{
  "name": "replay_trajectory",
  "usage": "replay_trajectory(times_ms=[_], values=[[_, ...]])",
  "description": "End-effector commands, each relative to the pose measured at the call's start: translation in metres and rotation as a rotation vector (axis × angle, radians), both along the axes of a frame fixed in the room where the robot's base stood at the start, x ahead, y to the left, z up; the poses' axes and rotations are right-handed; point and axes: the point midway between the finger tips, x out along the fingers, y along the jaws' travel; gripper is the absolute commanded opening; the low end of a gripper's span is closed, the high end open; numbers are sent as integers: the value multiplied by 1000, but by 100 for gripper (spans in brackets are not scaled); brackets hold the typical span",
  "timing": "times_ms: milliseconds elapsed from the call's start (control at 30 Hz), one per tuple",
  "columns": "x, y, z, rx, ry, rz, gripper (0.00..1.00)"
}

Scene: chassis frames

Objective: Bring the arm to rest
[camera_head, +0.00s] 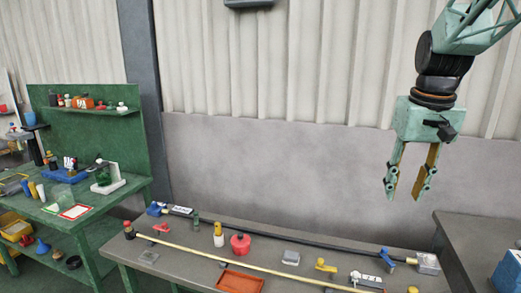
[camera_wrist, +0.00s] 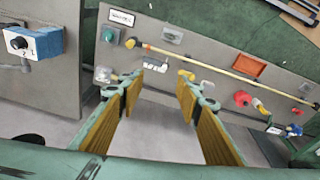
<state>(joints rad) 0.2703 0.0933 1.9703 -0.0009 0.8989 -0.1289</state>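My gripper (camera_head: 407,188) hangs in the air at the upper right of the head view, its two fingers pointing down and apart. It is open, with nothing between the fingers. In the wrist view its fingers (camera_wrist: 158,95) frame bare grey floor and the edge of a bench. The gripper is clear of every surface and object. My arm comes down from the top right corner of the head view; the rest of it is out of the picture.
Another bench (camera_head: 460,230) stands at the right with a blue box (camera_head: 508,272). A green workbench (camera_head: 110,205) is at the left.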

Motion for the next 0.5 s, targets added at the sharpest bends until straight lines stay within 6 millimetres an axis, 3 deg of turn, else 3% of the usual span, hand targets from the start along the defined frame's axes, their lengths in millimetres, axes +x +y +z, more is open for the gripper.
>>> replay_trajectory(times_ms=[500], values=[[-80, 58, 25, -3, -42, 37, 32]])
